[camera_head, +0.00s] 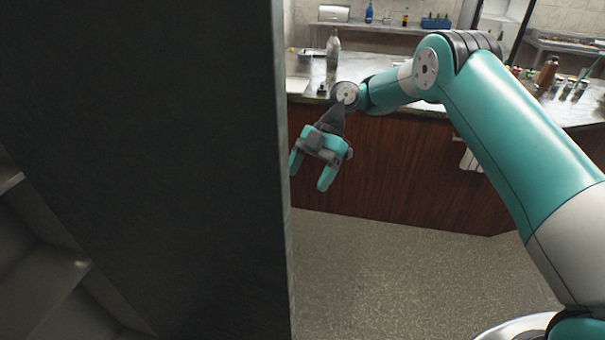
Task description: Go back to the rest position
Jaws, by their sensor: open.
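My gripper (311,172) hangs in the air near the middle of the view, at the end of my teal and grey arm. Its two teal fingers point down and stand apart, with nothing between them. It is close to the right edge of a dark upright panel (150,150). I cannot tell whether it touches the panel. Behind it is the brown wooden front of a counter (410,165).
The dark panel fills the left side, with shelves (45,270) at the lower left. A clear bottle (333,50) stands on the counter. Several small bottles and jars stand at the right. The grey floor (400,275) is clear below my gripper.

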